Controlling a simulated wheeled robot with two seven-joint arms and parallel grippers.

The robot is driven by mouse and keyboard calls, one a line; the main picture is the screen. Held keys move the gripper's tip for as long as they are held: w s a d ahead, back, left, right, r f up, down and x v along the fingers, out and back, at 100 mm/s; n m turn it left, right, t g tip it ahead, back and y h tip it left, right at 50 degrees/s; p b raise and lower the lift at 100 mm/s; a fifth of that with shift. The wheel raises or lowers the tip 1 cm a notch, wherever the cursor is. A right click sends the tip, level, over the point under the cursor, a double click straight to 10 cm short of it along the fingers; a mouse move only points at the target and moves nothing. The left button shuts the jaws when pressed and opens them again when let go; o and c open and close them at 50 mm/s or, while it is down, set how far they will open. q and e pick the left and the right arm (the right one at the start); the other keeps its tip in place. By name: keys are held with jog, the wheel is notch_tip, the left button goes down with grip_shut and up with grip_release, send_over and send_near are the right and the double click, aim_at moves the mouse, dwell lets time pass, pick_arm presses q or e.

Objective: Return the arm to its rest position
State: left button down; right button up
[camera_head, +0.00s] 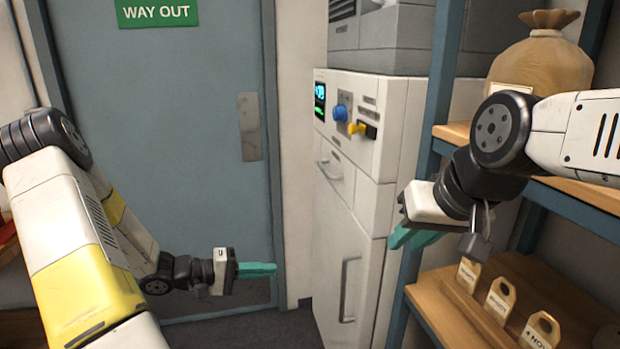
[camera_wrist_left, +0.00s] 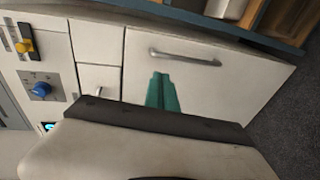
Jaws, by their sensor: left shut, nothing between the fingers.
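My left gripper (camera_head: 262,269) reaches in from the left and hangs in free air in front of the grey-blue door. Its teal fingers are shut with nothing between them; they also show together in the left wrist view (camera_wrist_left: 162,92), against the white cabinet front. My right gripper (camera_head: 405,234) is at the right, with teal fingers pointing left, beside the blue shelf post. How far its fingers are apart is not clear from this angle.
A white machine cabinet (camera_head: 340,215) with knobs and handles stands in the middle. The door (camera_head: 190,130) is behind my left arm. At right, a blue-framed shelf holds a tied sack (camera_head: 540,62) and several wooden tags (camera_head: 501,299). Dark floor (camera_head: 250,330) shows below.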

pick_arm(q)
jog(key=s+d+r+m+g+y, duration=0.4)
jog(key=s+r+g+y, duration=0.15)
jog(key=s+r, duration=0.4)
jog(key=s+a+r+t+y, duration=0.2)
jog(key=s+r+t+y, duration=0.1)
jog(key=r, duration=0.3)
jog(key=s+a+r+t+y, duration=0.2)
jog(key=s+r+t+y, duration=0.1)
jog(key=r, duration=0.3)
jog(key=shift+s+a+r+y, duration=0.35)
jog(key=shift+s+r+y, duration=0.1)
jog(key=shift+s, duration=0.45)
jog(key=shift+s, duration=0.15)
